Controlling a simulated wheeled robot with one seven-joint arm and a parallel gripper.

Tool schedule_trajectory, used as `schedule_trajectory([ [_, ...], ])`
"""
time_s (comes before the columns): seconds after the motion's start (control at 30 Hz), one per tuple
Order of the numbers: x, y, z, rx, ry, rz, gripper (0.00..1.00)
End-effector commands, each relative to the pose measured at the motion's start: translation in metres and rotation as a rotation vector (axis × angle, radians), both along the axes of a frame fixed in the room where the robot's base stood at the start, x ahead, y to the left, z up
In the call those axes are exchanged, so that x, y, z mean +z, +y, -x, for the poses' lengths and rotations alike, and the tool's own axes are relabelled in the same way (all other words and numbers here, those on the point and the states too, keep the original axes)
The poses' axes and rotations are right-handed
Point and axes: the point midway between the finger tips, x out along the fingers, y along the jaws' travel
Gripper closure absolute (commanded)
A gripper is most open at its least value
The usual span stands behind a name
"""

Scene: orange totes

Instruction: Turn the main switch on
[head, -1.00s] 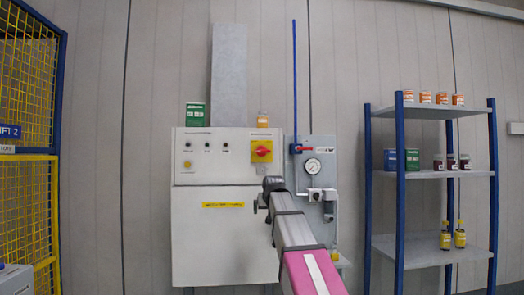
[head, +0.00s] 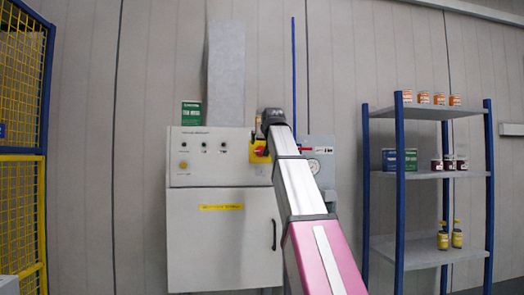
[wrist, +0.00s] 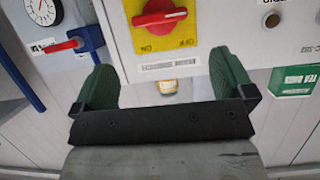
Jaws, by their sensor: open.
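The main switch is a red rotary knob (wrist: 160,14) on a yellow plate (wrist: 172,40), at the top of the wrist view, which looks upside down. The plate has ON and OFF marks, and the knob's grip lies roughly sideways. In the head view the yellow plate (head: 257,157) is mostly hidden by my arm. My gripper (wrist: 161,72) is open and empty, its green fingers spread apart. In the wrist view the knob lies beyond the fingertips, between their lines, with no contact visible. In the head view my gripper (head: 264,132) covers the switch area.
The switch is on a grey cabinet (head: 222,245) with small buttons. A shelf rack (head: 420,175) stands right.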

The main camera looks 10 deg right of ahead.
Motion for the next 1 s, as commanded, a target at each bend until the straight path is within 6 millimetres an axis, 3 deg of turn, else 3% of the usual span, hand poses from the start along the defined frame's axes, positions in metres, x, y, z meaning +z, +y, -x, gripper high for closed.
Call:
schedule_trajectory([
  [0.3, -0.022, 0.000, -0.055, 0.000, 0.003, 0.000, 0.00],
  [0.5, -0.032, 0.000, -0.077, 0.000, 0.003, 0.000, 0.00],
  [0.97, -0.036, 0.000, -0.086, 0.000, 0.001, 0.000, 0.00],
  [1.0, -0.036, 0.000, -0.086, 0.000, 0.001, 0.000, 0.13],
])
